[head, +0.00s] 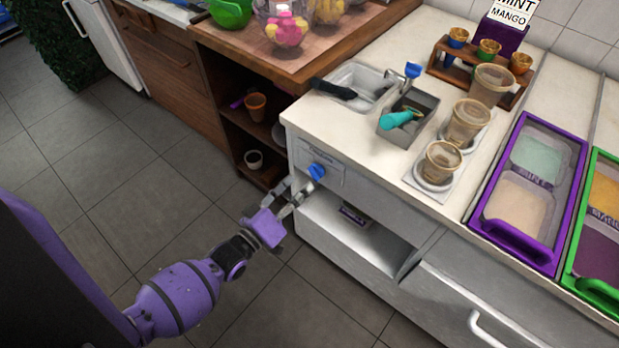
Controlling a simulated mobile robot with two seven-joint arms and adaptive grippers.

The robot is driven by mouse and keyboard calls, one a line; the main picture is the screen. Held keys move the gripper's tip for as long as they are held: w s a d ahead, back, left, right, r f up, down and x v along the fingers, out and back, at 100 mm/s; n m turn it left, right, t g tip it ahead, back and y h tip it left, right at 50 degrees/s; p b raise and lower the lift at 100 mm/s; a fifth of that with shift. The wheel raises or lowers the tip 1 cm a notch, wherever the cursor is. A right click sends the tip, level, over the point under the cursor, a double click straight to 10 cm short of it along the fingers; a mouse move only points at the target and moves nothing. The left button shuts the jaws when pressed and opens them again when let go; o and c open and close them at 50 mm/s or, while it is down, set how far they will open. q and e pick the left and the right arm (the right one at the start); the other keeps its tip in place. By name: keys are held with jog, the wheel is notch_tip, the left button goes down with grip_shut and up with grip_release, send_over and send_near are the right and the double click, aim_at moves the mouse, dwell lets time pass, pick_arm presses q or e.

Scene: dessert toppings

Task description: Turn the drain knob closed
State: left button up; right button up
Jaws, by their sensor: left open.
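The drain knob (316,171) is a small blue knob on a grey plate on the front of the white counter, below the sink (368,79). My left gripper (297,190) comes in from the lower left, with its fingers open just in front of and below the knob. One fingertip looks very close to the knob; I cannot tell whether it touches. The lettering on the plate is too small to read. My right gripper is not in view.
An open shelf (375,245) lies under the knob plate. A wooden cabinet (215,65) with cups stands to the left. A grey bin (408,118), plastic cups and a purple ice cream tub (475,217) are on the counter. The tiled floor at left is clear.

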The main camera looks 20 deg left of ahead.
pick_arm(q)
jog(key=v, duration=0.5)
jog(key=shift+s, duration=0.2)
dwell(0.3)
jog(key=s+d+f+m+g+y+p, duration=0.2)
jog(key=s+f+m+g, duration=0.2)
jog(key=s+m, duration=0.15)
jog(key=s+a+r+g+y+p, duration=0.1)
jog(key=s+g+y+p, duration=0.2)
jog(key=s, duration=1.6)
jog(key=g+p, duration=0.1)
jog(key=p, duration=0.1)
jog(key=shift+a+r+y+p, duration=0.3)
jog(key=shift+y+p, duration=0.05)
jog(key=shift+y, duration=0.05)
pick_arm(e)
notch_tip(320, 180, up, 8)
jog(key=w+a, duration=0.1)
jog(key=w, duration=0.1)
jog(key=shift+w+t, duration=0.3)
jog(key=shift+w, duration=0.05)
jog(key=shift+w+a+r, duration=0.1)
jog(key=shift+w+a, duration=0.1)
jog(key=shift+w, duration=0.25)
